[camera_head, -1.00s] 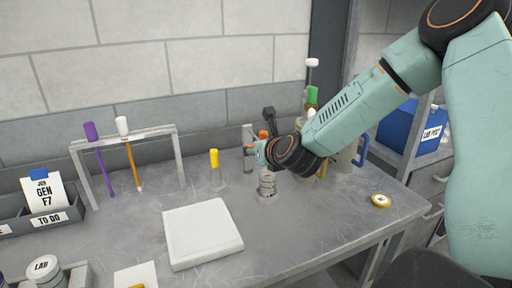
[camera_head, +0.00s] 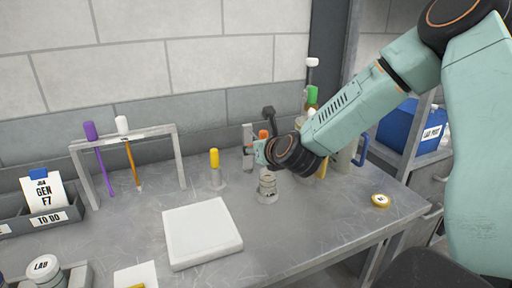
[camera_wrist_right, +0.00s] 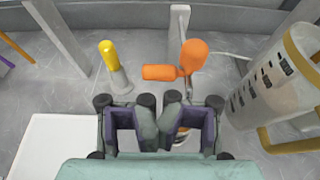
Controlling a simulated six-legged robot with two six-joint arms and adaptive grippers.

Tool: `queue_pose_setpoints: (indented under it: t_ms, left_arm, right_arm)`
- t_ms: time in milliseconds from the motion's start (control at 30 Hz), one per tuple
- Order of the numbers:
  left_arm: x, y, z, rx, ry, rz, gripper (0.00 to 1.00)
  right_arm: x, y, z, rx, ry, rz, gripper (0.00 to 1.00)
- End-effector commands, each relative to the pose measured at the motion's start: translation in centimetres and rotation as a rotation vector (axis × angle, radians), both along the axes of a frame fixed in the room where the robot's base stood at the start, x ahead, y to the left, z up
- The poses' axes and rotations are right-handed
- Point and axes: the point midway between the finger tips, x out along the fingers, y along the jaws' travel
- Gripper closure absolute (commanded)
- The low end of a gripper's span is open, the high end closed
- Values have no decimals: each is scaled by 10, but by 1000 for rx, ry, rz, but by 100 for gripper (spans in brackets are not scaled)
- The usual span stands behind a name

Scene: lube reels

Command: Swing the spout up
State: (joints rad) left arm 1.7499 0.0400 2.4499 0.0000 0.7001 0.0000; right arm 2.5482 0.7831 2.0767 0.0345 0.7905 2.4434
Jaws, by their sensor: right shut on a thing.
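My right gripper (camera_head: 258,152) reaches in from the right over the bench. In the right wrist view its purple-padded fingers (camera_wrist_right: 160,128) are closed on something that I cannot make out. Just beyond the fingers are an orange sideways piece (camera_wrist_right: 160,72) and an orange rounded upright piece (camera_wrist_right: 193,56), close to a grey upright plate (camera_wrist_right: 180,20). I cannot tell whether either orange piece is the spout. In the head view a grey ringed cylinder (camera_head: 267,188) stands below the gripper. My arm hides part of this spot. My left gripper is not in view.
A yellow-capped tube (camera_head: 215,165) stands to the left, and a white pad (camera_head: 200,232) lies in front. A metal rack (camera_head: 178,160) is further left. A clear jug (camera_wrist_right: 270,90) stands close to the right.

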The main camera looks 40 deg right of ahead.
Motion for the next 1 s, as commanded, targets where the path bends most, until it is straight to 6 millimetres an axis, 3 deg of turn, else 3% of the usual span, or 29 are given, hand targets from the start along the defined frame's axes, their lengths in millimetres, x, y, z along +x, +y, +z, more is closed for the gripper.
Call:
queue_pose_setpoints:
  t_ms: [567,1000]
  left_arm:
    - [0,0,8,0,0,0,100]
    - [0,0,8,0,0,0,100]
  right_arm:
    - [-3,1,17,3,-1,0,100]
    - [-42,10,34,9,-3,-3,100]
